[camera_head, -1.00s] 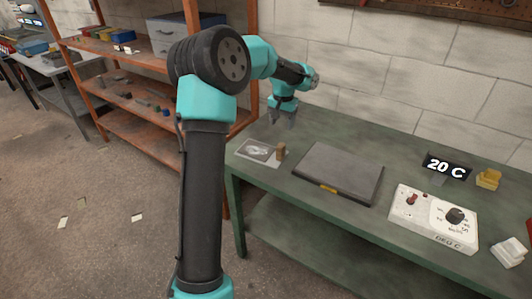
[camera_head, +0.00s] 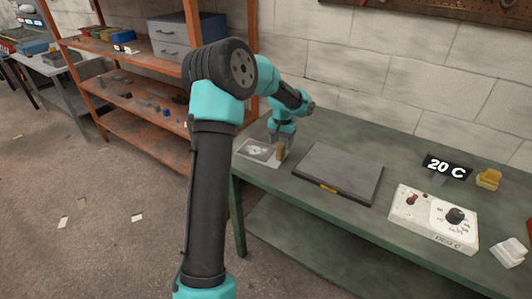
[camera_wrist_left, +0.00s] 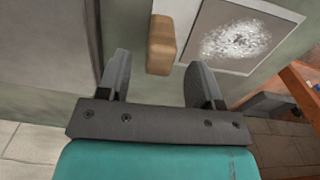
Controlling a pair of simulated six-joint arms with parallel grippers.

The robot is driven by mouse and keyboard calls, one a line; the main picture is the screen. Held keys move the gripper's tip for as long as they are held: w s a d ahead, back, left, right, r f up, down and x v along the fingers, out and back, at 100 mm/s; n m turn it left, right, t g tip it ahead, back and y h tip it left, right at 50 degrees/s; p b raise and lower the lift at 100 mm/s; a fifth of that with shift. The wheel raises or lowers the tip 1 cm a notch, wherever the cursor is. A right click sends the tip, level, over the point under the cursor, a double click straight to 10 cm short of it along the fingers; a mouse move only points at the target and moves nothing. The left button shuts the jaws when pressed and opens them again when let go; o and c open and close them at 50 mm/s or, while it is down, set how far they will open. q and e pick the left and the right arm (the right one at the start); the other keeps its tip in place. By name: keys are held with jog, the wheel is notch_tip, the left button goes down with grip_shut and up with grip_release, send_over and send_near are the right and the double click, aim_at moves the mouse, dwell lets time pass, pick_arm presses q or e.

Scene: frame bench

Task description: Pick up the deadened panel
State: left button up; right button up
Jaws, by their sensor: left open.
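A dark grey flat panel (camera_head: 338,171) with a small yellow label on its front edge lies on the green bench; I cannot tell by look whether it is the deadened one. Part of a grey flat surface shows at the left of the left wrist view (camera_wrist_left: 45,45). My left gripper (camera_head: 281,143) is open, low over the bench to the left of the panel. In the left wrist view my fingers (camera_wrist_left: 158,68) stand on either side of a small brown block (camera_wrist_left: 161,45); I cannot tell whether they touch it. My right gripper is not in view.
A pale sheet with a white speckled patch (camera_wrist_left: 238,36) lies beside the block. A white control box with a dial (camera_head: 432,219), a "20 C" display (camera_head: 447,167), yellow blocks (camera_head: 488,179) and a white piece (camera_head: 509,251) stand to the right. An orange shelf (camera_head: 130,88) is behind left.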

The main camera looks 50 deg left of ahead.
pick_arm(q)
notch_tip(320, 180, down, 5)
jog(key=shift+r, duration=0.1)
jog(key=shift+c, duration=0.2)
dwell(0.4)
grip_shut()
dwell(0.3)
